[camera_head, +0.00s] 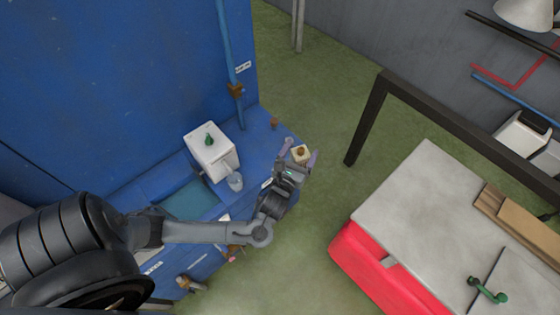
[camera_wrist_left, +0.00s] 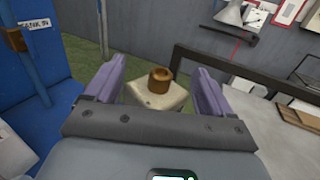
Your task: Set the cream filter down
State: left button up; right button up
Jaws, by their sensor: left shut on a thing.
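The cream filter (camera_head: 301,154) is a small cream block with a brown round fitting on top. My left gripper (camera_head: 300,157) is shut on it, with a purple finger on either side. The filter is held out over the green floor, just past the right edge of the blue bench. In the left wrist view the filter (camera_wrist_left: 155,95) sits upright between the two purple fingers (camera_wrist_left: 155,92). Its lower part is hidden by my gripper body. My right gripper does not show in either view.
A white box with a green knob (camera_head: 209,150) stands on the blue bench (camera_head: 258,130), with a clear cup (camera_head: 235,182) beside it. At right is a grey-topped red cabinet (camera_head: 420,190) with a green handle (camera_head: 487,291). A dark frame (camera_head: 378,105) stands behind. Green floor lies between.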

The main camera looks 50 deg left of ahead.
pick_arm(q)
jog(key=shift+s+a+f+n+g+y+b, duration=0.15)
jog(key=shift+a+f+n+g+y+b, duration=0.65)
jog(key=shift+a+f+b, duration=2.7)
jog(key=shift+s+a+f+n+g+y+b, duration=0.2)
jog(key=shift+a+f+n+g+y+b, duration=0.6)
jog(key=shift+a+f+b, duration=2.65)
jog(key=shift+s+a+f+n+g+y+b, duration=0.15)
jog(key=shift+a+f+n+g+y+b, duration=0.65)
jog(key=shift+a+f+b, duration=2.7)
jog(key=f, duration=0.1)
jog(key=f+p, duration=0.2)
jog(key=shift+a+f+t, duration=0.3)
jog(key=shift+a+f, duration=0.1)
jog(key=shift+f+p, duration=0.1)
jog(key=shift+p, duration=0.2)
jog(key=o, duration=1.6)
jog(key=shift+o, duration=0.2)
